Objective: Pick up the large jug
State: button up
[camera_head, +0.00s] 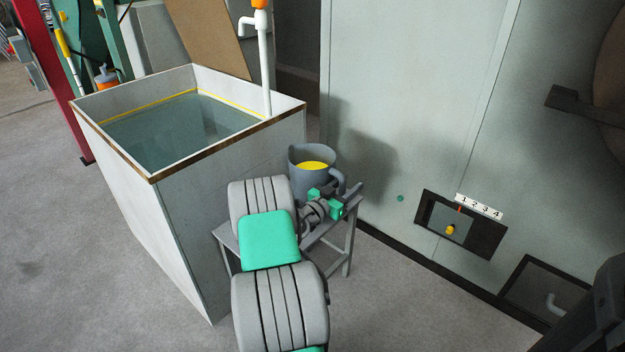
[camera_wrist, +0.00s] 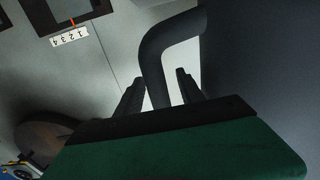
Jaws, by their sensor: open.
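The large jug (camera_head: 305,182) is grey, holds yellow liquid, and stands upright on a small grey stand beside the tank. Its handle is on the right side, partly hidden by my gripper (camera_head: 334,197). In the wrist view the jug's dark body (camera_wrist: 262,65) fills the right, and its curved handle (camera_wrist: 153,52) comes down between my two fingers. My gripper (camera_wrist: 160,80) is open, with a finger on each side of the handle. Gaps show between the handle and the fingers. The handle's lower end is hidden behind the gripper.
The small stand (camera_head: 347,245) is narrow. A white tank (camera_head: 190,225) of water with a wooden rim is close on the left. A pale cabinet wall (camera_head: 420,110) with a numbered dial panel (camera_head: 480,236) rises behind and to the right. Grey floor is clear at left.

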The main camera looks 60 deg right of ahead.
jog(key=shift+c, duration=0.5)
grip_shut()
dwell(0.7)
jog(key=shift+r, duration=0.15)
